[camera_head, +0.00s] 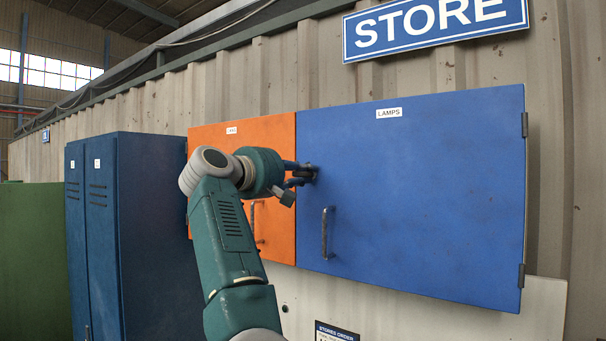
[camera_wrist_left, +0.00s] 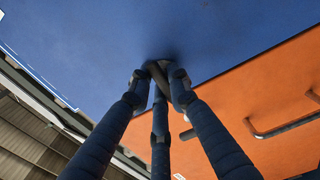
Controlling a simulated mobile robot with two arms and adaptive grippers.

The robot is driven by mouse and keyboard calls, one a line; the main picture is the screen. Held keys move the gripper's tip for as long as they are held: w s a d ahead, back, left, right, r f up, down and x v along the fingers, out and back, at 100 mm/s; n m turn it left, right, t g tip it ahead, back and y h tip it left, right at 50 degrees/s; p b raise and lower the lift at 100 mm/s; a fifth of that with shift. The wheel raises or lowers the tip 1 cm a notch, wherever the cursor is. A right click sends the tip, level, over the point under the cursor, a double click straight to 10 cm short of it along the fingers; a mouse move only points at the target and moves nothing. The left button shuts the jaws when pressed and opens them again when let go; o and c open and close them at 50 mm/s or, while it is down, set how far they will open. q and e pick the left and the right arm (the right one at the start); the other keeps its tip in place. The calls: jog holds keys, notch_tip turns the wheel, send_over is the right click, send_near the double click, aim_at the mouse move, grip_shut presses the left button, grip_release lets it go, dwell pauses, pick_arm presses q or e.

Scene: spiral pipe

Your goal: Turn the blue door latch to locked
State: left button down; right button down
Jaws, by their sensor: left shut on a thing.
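The blue door (camera_head: 430,190) labelled LAMPS is closed against the corrugated wall. Its latch (camera_head: 309,171) is a small dark part at the door's upper left edge, mostly hidden by the fingers. My left gripper (camera_head: 300,174) reaches it from the left and is shut on it. In the left wrist view the fingers of my left gripper (camera_wrist_left: 162,80) close around the dark latch (camera_wrist_left: 157,72), in front of the blue door (camera_wrist_left: 215,30). The latch's exact angle cannot be told. My right gripper is not in view.
An orange door (camera_head: 275,150) adjoins the blue door on the left, partly behind my left arm. The blue door has a vertical bar handle (camera_head: 326,232) below the latch. A blue locker (camera_head: 150,235) stands at the left. A STORE sign (camera_head: 435,27) hangs above.

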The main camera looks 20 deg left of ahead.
pick_arm(q)
jog(key=shift+f, duration=0.1)
jog(key=m+b, duration=0.2)
jog(key=m, duration=0.1)
jog(key=shift+f, duration=0.1)
jog(key=m+b, duration=0.1)
jog(key=m, duration=0.3)
jog(key=shift+m, duration=0.3)
jog(key=m+b, duration=0.1)
jog(key=m, duration=0.3)
jog(key=shift+d+m, duration=0.1)
jog(key=shift+m, duration=0.2)
jog(key=m, duration=0.4)
jog(key=shift+m, duration=0.4)
jog(key=shift+d, duration=0.1)
